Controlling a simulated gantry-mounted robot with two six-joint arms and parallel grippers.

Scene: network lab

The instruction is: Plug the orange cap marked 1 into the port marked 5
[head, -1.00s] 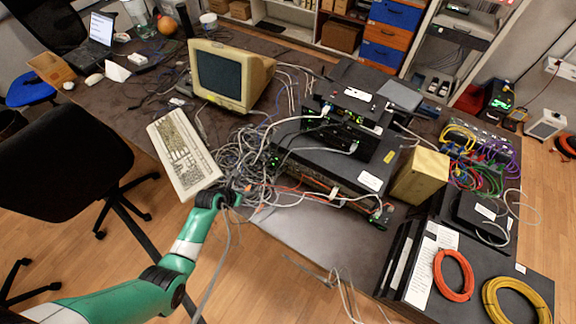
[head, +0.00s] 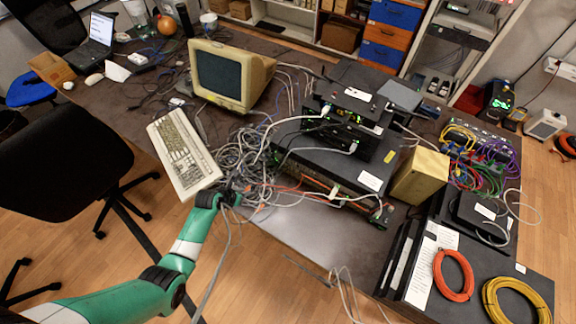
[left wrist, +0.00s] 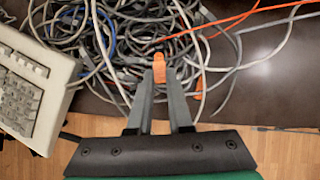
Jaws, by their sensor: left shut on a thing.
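My left gripper (head: 238,190) is at the front edge of the table, by the cable tangle. In the left wrist view its fingers (left wrist: 160,82) are shut on a small orange cap (left wrist: 159,68), which shows between the fingertips. I cannot read a number on the cap. A second orange piece (left wrist: 198,84) lies just right of the right finger, among the cables. The stacked black network units (head: 325,165) stand to the right of the gripper; I cannot make out a port marked 5. My right gripper is not in view.
A grey cable tangle (head: 245,160) lies beyond the gripper. A beige keyboard (head: 182,152) is to its left, also at the left of the wrist view. A yellowish box (head: 419,176) stands right of the units. Bare table (head: 310,230) shows in front of the units.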

